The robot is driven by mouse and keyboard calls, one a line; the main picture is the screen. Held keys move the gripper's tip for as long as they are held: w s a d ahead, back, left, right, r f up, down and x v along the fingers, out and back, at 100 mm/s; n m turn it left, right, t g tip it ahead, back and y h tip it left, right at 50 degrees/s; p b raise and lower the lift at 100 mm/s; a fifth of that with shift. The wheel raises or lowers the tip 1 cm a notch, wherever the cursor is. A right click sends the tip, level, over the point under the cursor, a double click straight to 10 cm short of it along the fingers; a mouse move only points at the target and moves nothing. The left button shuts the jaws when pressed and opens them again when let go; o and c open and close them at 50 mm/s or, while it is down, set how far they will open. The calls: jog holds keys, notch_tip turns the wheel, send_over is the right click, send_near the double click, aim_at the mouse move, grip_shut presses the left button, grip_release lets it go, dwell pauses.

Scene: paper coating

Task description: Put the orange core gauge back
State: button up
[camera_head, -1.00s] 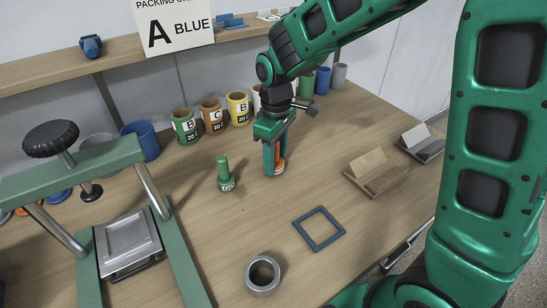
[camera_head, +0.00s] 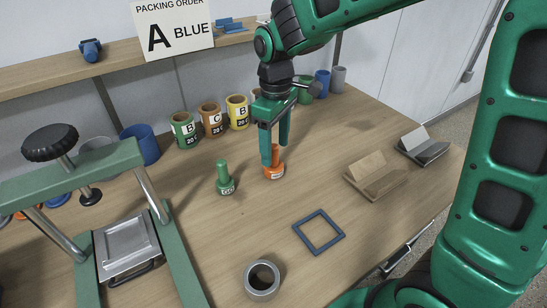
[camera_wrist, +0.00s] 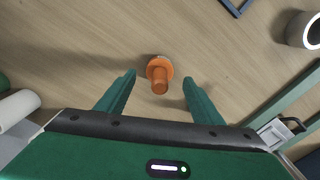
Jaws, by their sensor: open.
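The orange core gauge (camera_head: 274,170) stands upright on the wooden table, to the right of a green gauge (camera_head: 225,178) of like shape. My gripper (camera_head: 275,156) is open just above and around the top of the orange gauge in the head view. In the wrist view the orange gauge (camera_wrist: 159,73) stands in front of the spread fingers (camera_wrist: 158,90), seen from above, and no finger touches it there.
A blue square frame (camera_head: 318,232) and a grey ring (camera_head: 262,279) lie toward the front. A green press (camera_head: 128,240) stands left. Labelled cans (camera_head: 210,116) line the back. A wooden holder (camera_head: 376,176) stands right. Bare table surrounds the gauge.

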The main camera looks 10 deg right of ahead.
notch_tip(320, 180, up, 6)
jog(key=shift+r, duration=0.2)
jog(key=shift+d, duration=0.25)
jog(key=s+d+m, duration=0.5)
jog(key=d, duration=0.6)
jog(key=s+d+m, duration=0.4)
jog(key=s+d, duration=0.2)
jog(key=d, duration=0.5)
jog(key=s+d+f+m, duration=0.2)
jog(key=s+d+m, duration=0.1)
jog(key=s, duration=0.4)
jog(key=s+d+f+m, duration=0.2)
jog(key=s+d+m, duration=0.2)
jog(key=s, duration=0.3)
jog(key=shift+d+m, duration=0.3)
jog(key=shift+d, duration=0.2)
jog(key=shift+f, duration=0.1)
jog(key=shift+w+f, duration=0.25)
jog(key=shift+w, duration=0.35)
